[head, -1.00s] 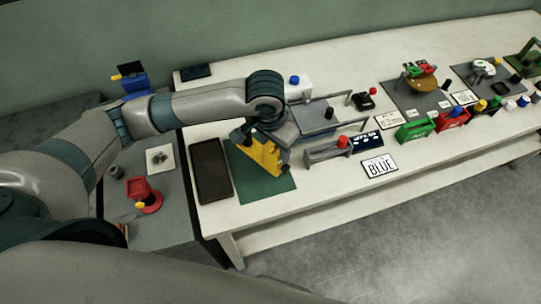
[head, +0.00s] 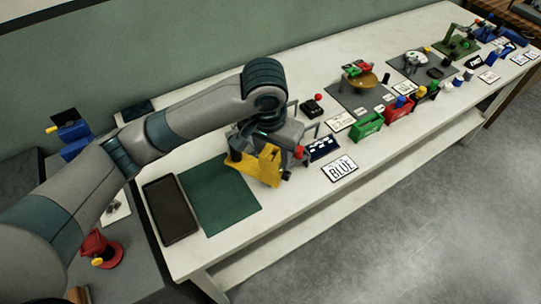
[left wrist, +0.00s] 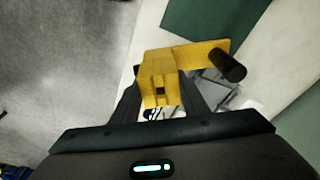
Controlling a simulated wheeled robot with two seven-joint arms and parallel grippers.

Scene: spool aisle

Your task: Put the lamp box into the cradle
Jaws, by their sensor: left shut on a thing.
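My left gripper (head: 262,148) is shut on a yellow block-like thing (head: 266,168), which I take to be the lamp box. It is held above the bench near the right edge of the green mat. In the left wrist view the yellow box (left wrist: 160,78) sits between the fingers (left wrist: 160,100), with a black cylinder (left wrist: 228,66) on its arm. A red knob (head: 298,152) shows just right of the box; the grey holder under it, possibly the cradle, is mostly hidden by my gripper and the box. I cannot tell whether they touch. My right gripper is not in view.
A dark tray (head: 171,209) lies left of the green mat (head: 220,197), which is clear. Green (head: 367,125) and red (head: 398,110) bins stand farther along. A red device (head: 100,246) stands at the lower left.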

